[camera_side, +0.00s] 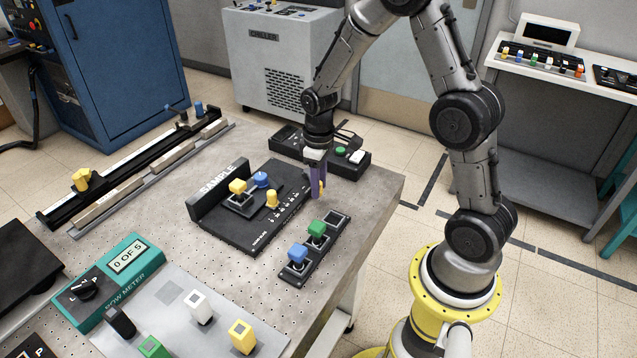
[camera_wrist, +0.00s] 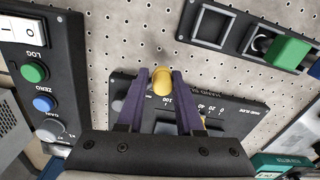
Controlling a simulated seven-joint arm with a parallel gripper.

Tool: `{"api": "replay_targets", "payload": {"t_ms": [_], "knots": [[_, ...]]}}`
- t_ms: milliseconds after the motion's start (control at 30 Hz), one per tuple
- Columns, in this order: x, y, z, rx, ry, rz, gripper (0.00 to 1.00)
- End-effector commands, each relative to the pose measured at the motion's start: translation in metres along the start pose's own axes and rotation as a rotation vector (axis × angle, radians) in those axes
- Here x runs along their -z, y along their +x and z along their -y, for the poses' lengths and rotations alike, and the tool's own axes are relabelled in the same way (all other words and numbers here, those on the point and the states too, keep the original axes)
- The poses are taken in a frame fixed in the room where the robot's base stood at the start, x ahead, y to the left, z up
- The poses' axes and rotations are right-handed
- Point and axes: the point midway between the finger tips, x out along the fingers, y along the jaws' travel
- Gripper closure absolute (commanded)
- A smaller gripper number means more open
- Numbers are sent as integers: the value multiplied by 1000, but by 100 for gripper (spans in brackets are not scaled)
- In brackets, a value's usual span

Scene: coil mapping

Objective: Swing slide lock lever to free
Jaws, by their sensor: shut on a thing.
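The black slide panel (camera_side: 243,232) lies on the perforated table, with a printed scale along its right side. In the wrist view the panel (camera_wrist: 122,88) also shows scale numbers. My gripper (camera_side: 317,186) points down at the panel's back right corner. In the wrist view my gripper (camera_wrist: 162,88) has its two purple fingers on either side of a yellow rounded handle (camera_wrist: 162,80), shut on it. The handle's base is hidden, and I cannot read a lock or free mark beside it. A yellow knob (camera_side: 272,198) and a blue knob (camera_side: 261,179) stand on the panel.
A black control box (camera_side: 350,168) stands behind my gripper. A holder (camera_side: 296,272) with blue and green blocks lies at front right. The SAMPLE block (camera_side: 213,190) stands at the panel's left. A long rail (camera_side: 130,185) lies further left. Bare table lies between rail and panel.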

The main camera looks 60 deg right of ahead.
Motion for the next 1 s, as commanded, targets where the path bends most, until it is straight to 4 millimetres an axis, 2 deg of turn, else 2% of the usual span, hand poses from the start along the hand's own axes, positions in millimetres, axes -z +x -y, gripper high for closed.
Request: {"api": "replay_targets", "payload": {"t_ms": [467,1000], "knots": [[-7,-2,-8,0,-142,-3,100],[-22,-2,-43,-2,-617,-3,100]]}}
